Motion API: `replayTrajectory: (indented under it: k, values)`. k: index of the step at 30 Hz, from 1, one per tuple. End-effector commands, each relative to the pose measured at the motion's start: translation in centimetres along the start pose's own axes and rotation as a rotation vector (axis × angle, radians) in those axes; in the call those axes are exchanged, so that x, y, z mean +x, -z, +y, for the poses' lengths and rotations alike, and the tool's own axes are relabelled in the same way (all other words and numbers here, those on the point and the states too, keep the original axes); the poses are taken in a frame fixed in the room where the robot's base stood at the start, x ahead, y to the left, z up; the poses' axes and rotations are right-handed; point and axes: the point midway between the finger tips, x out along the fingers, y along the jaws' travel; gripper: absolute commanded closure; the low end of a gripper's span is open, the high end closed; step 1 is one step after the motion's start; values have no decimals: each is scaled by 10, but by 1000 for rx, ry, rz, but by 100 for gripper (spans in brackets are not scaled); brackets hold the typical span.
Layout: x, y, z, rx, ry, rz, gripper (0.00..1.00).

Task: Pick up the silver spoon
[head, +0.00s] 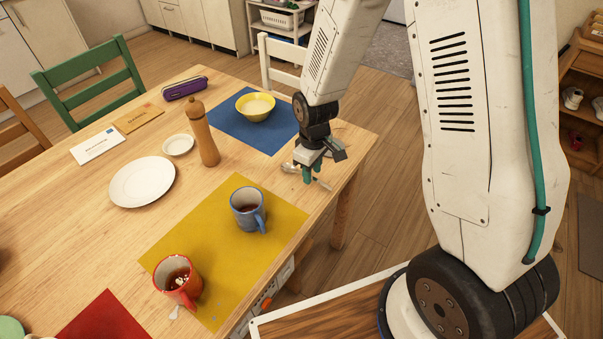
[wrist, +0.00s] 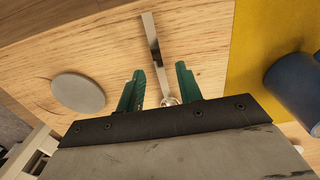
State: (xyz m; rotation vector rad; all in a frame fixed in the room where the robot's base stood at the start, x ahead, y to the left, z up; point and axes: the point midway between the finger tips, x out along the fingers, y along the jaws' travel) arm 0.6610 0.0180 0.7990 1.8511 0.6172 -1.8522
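The silver spoon lies on the bare wooden table near its right edge. In the head view its bowl end (head: 287,167) shows left of my gripper (head: 312,173) and its handle pokes out to the right. In the wrist view the spoon's handle (wrist: 153,45) runs from the top down between the green fingers of my gripper (wrist: 160,88). The spoon's bowl is mostly hidden behind the gripper body there. My gripper points down over the spoon, open, with a finger on either side. I cannot tell how far the fingertips are above the table.
A blue mug (head: 247,208) and a red mug (head: 178,280) stand on the yellow placemat (head: 220,265). A yellow bowl (head: 256,105) sits on the blue placemat (head: 225,121), near a pepper mill (head: 201,135). A grey disc (wrist: 78,92) lies left of the spoon in the wrist view.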

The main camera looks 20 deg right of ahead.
Motion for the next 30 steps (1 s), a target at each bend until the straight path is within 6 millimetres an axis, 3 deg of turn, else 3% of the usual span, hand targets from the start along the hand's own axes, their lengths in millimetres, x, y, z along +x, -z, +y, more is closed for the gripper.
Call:
replayTrajectory:
  k: [4,11,15,16,30]
  values:
    - [14,-1,0,0,1,-1,65]
    - [16,0,0,0,0,0,65]
    - [16,0,0,0,0,0,98]
    - [16,0,0,0,0,0,100]
    - [7,0,1,0,-2,3,100]
